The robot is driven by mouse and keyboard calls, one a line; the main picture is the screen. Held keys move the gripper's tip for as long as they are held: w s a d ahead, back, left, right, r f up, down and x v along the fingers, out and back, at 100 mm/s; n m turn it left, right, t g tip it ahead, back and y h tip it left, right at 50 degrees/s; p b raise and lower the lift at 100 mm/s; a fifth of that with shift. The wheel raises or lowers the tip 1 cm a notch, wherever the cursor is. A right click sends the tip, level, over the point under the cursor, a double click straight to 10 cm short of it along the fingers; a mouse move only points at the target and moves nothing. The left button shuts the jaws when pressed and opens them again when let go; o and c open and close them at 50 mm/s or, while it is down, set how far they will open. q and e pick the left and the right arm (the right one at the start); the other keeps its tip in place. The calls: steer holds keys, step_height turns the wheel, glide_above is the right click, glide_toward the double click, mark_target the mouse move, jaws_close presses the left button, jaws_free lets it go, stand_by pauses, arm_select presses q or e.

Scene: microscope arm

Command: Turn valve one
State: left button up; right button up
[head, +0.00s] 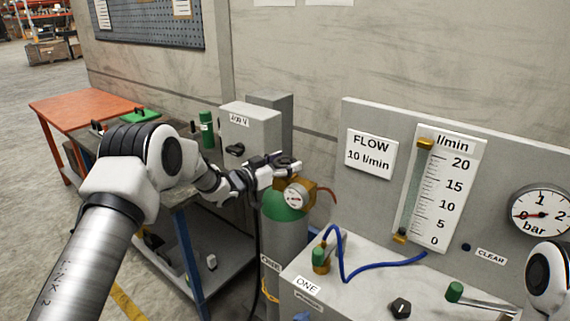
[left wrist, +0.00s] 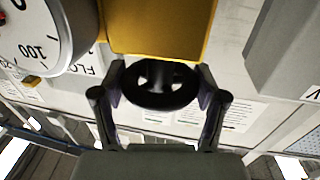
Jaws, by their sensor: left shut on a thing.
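The cylinder labelled ONE (head: 285,235) stands in the middle of the head view, grey with a green shoulder. On top is a brass valve body (head: 316,192), seen yellow in the left wrist view (left wrist: 165,30), with a round white gauge (head: 296,196). A black handwheel (left wrist: 160,86) projects from the brass body. My left gripper (head: 288,166) is at the valve; in the left wrist view (left wrist: 160,98) its two fingers are shut on the black handwheel, one on each side. In the head view the gripper mostly hides the wheel. My right gripper is not in view.
At right, a panel carries a flow tube (head: 413,195), a FLOW 10 l/min sign (head: 370,153) and a bar gauge (head: 541,213) near 0. Below are a green-knobbed fitting (head: 320,258) and a blue hose (head: 385,265). A grey box (head: 250,130) stands behind the left gripper.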

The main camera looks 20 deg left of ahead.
arm_select(q)
steer(key=n+t+y+b, duration=0.1)
steer(key=n+y+b, duration=0.1)
steer(key=n+t+y+b, duration=0.1)
steer(key=y+b, duration=0.2)
steer(key=shift+d+f+n, duration=0.15)
steer(key=shift+f+n, duration=0.25)
steer(key=y, duration=0.1)
steer(key=n+y+b, duration=0.1)
steer(key=shift+r+t+y, duration=0.3)
steer(key=o, duration=1.2)
steer(key=shift+c, duration=0.2)
steer(key=s+a, duration=0.1)
steer(key=s, duration=1.1)
steer(key=shift+w+a, duration=0.1)
